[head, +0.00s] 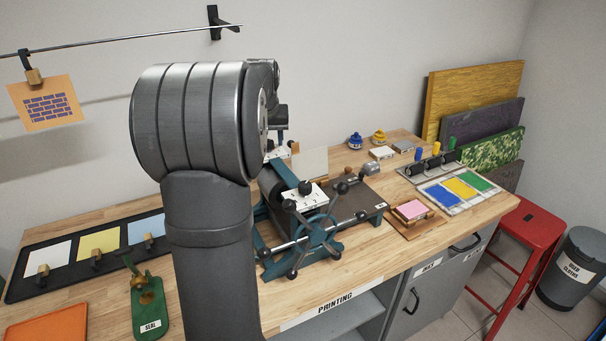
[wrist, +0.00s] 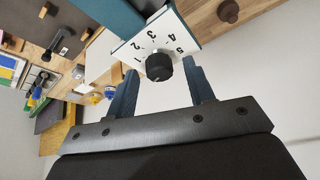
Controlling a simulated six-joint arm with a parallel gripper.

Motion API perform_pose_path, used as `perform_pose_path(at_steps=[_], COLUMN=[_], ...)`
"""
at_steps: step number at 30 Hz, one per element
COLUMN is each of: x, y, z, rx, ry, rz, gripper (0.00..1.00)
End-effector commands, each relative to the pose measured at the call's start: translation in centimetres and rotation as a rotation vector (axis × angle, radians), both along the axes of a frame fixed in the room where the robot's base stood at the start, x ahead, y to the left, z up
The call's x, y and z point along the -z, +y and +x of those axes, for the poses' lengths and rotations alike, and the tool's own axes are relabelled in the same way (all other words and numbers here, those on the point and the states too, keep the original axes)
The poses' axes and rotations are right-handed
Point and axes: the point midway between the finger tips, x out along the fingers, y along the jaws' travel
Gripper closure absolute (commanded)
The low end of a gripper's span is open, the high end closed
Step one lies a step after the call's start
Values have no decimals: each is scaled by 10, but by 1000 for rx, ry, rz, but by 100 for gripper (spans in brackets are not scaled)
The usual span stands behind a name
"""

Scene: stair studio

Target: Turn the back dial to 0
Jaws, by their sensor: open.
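The back dial is a black round knob (wrist: 158,66) on a white plate (wrist: 172,35) printed with numbers, 1 to 5 legible, in the wrist view. Its pointer setting cannot be read, and no 0 shows. My gripper (wrist: 159,70) is open, with one blue finger on each side of the knob and visible gaps between. In the head view my gripper (head: 281,135) is partly hidden by my arm, over the back of the printing press. A white plate (head: 278,152) shows just below it; the knob is hidden there.
The press's front plate (head: 304,197) with numbers and its spoked handwheel (head: 314,235) stand nearer. A pink pad (head: 411,210), ink jars (head: 379,136) and a colour tray (head: 458,188) are to the right.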

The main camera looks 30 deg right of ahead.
Motion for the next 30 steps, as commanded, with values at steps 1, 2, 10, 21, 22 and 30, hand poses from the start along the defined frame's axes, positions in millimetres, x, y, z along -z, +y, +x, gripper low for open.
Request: perform_pose_path(at_steps=[1, 2, 10, 21, 22, 30], x=[0, 0, 1, 0, 1, -21], y=[1, 1, 2, 3, 3, 11], z=[0, 0, 1, 3, 3, 0], rx=[32, 55, 260, 557, 581, 728], ry=[1, 1, 2, 2, 1, -4], rz=[1, -1, 1, 0, 1, 0], gripper=[51, 51, 51, 51, 51, 51])
